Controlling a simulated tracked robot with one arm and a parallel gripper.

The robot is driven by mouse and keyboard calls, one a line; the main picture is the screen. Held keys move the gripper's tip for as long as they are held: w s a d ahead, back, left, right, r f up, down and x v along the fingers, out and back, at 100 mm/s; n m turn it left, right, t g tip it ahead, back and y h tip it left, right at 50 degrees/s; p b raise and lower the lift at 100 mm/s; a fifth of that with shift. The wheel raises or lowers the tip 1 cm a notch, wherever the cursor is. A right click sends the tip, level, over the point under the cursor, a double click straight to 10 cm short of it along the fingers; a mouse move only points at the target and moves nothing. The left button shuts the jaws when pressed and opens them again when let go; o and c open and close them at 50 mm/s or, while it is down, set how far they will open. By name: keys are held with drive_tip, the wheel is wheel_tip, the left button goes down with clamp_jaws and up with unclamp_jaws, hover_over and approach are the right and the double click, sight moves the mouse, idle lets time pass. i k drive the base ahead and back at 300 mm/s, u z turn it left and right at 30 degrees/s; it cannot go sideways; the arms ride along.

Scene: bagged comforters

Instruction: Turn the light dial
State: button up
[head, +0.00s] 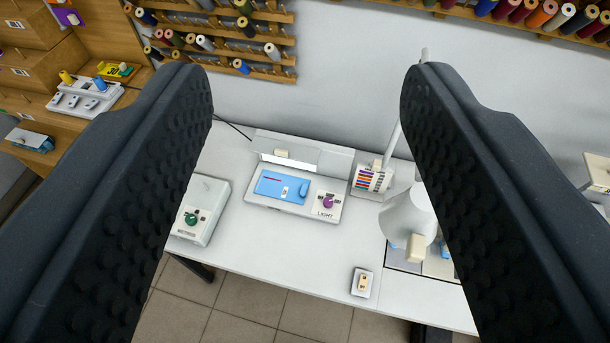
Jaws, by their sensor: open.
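The light dial (328,202) is a small purple knob on a white plate marked LIGHT. It sits at the right end of a white box-like device (268,206) with a blue panel, on the white table. My gripper (312,85) is open and empty. Its two dark, studded fingers frame the view on the left and right. The dial shows between them, well beyond the fingertips, and nothing touches it.
A grey-white box with a green knob (191,218) stands at left. A white lamp (408,217) and a rack of colored strips (371,180) stand at right. A small switch plate (363,282) lies near the front edge. Thread spools (245,27) hang on the back wall.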

sight(328, 202)
drive_tip(key=k, duration=0.65)
drive_tip(key=z, duration=0.5)
drive_tip(key=i, duration=1.4)
drive_tip(key=u, duration=0.6)
